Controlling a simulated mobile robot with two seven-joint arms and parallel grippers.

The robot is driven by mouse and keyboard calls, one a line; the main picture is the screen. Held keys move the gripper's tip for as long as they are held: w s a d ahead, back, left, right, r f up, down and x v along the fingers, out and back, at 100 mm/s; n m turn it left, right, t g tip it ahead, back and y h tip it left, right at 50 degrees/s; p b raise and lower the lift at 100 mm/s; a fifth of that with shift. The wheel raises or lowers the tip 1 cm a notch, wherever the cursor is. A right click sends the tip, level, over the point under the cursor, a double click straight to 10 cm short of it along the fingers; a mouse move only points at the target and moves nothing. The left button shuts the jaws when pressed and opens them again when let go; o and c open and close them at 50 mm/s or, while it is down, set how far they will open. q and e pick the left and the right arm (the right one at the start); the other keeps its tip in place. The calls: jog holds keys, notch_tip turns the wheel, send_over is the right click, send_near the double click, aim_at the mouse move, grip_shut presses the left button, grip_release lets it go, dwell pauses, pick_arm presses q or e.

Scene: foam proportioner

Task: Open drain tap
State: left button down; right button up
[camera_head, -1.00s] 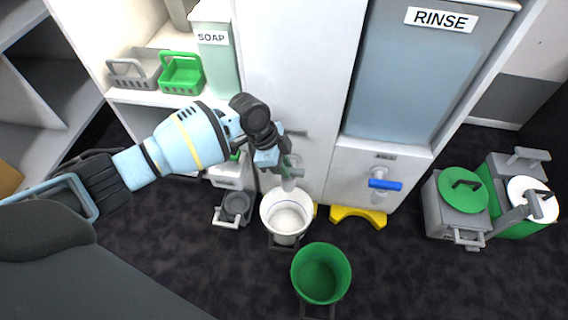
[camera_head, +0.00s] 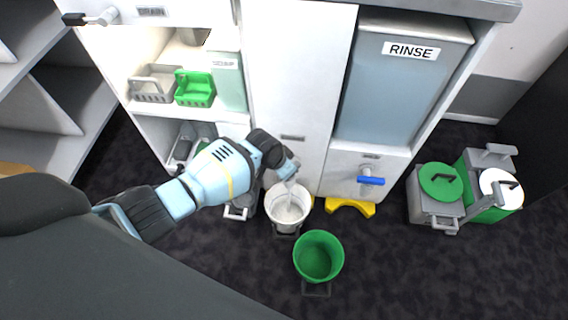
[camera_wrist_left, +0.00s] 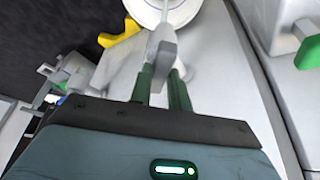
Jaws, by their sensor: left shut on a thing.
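My left gripper (camera_head: 291,170) is at the front of the white cabinet, just above a white bucket (camera_head: 289,210). In the left wrist view its two green fingers (camera_wrist_left: 160,88) are shut on a grey tap handle (camera_wrist_left: 164,42). The rim of a white round vessel shows beyond it. The gripper hides most of this tap in the head view, and I cannot tell how far it is turned. A second tap with a blue lever (camera_head: 371,181) is on the panel to the right; its small label is unreadable. My right gripper is not in view.
A green bucket (camera_head: 318,257) stands on the dark floor in front. A yellow stand (camera_head: 350,207) lies under the blue tap. Lidded grey and green containers (camera_head: 437,190) stand at the right. Grey and green baskets (camera_head: 194,88) sit on the shelf. The RINSE tank (camera_head: 405,85) is above.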

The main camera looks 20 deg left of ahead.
pick_arm(q)
jog(key=n, duration=0.1)
jog(key=n+y+p, duration=0.1)
jog(key=n, duration=0.1)
jog(key=shift+s+d+r+p, duration=0.1)
jog(key=shift+d+p, duration=0.15)
jog(key=shift+p, duration=0.05)
jog(key=shift+d+n+y, duration=0.1)
jog(key=shift+n+y, duration=0.2)
jog(key=shift+n, duration=0.5)
jog(key=n+y, duration=0.1)
jog(key=n, duration=0.2)
jog(key=shift+d+p, duration=0.1)
jog(key=shift+p, duration=0.25)
jog(key=shift+n+y, duration=0.3)
jog(key=shift+n, duration=0.1)
jog(key=c, duration=1.3)
grip_release()
